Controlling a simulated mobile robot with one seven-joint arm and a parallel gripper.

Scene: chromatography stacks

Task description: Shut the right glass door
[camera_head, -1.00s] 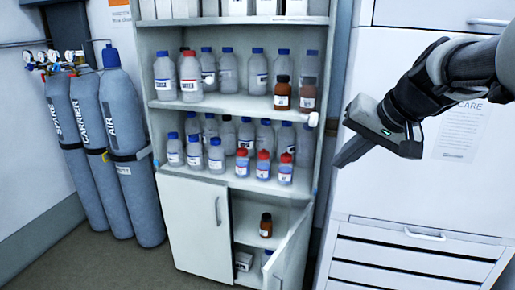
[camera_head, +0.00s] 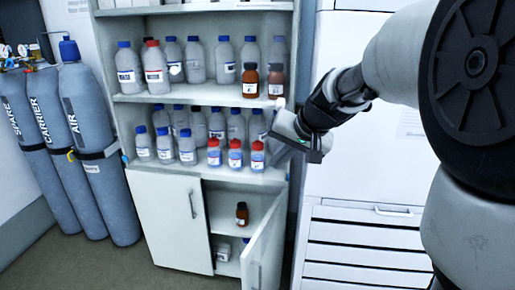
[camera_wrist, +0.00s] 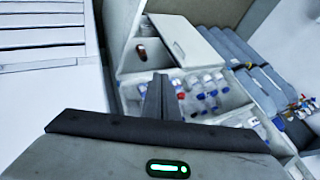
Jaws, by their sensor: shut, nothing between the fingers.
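A tall white cabinet (camera_head: 195,97) stands at the centre, with bottle shelves above and two white lower doors. I cannot make out a glass pane on its upper part. A small white knob (camera_head: 281,103) shows at the right edge of the shelves. The right lower door (camera_head: 264,249) stands swung open; it looks white and opaque. The left lower door (camera_head: 170,226) is shut. My gripper (camera_head: 281,143) is shut and empty, at the cabinet's right edge, below the knob. In the wrist view, its closed fingers (camera_wrist: 160,97) overlap the bottle shelf; contact cannot be told.
Several bottles fill the shelves, including red-capped ones (camera_head: 236,155) close to my gripper. A brown bottle (camera_head: 242,213) stands in the open lower compartment. Grey gas cylinders (camera_head: 92,140) stand at left. A white drawer unit (camera_head: 365,240) is at right. Floor in front is clear.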

